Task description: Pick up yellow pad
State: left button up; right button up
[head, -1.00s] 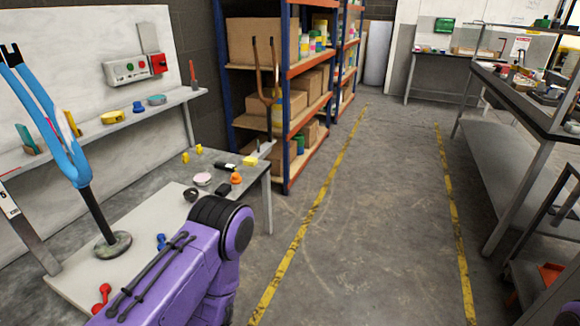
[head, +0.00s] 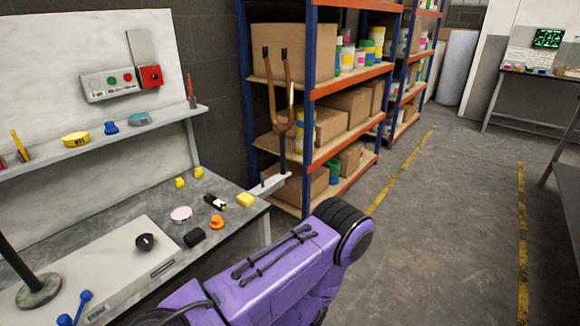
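A yellow block-like pad (head: 245,200) lies at the right corner of the grey workbench (head: 228,226), close to its edge. Two smaller yellow pieces, one on the left (head: 180,182) and one on the right (head: 198,172), sit farther back on the bench. I cannot tell for sure which of these is the yellow pad. A purple arm link of mine crosses the bottom of the view in front of the bench. Neither gripper shows.
An orange piece (head: 217,222), a black block (head: 194,237), a pink-topped disc (head: 181,214) and a dark bottle (head: 214,202) lie near the yellow block. Shelving (head: 309,100) stands behind; floor is clear to the right.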

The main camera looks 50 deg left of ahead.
aim_at(246, 201)
jog(key=u, duration=0.2)
jog(key=i, duration=1.4)
jog(key=u, duration=1.25)
jog(key=i, duration=0.9)
jog(key=u, duration=1)
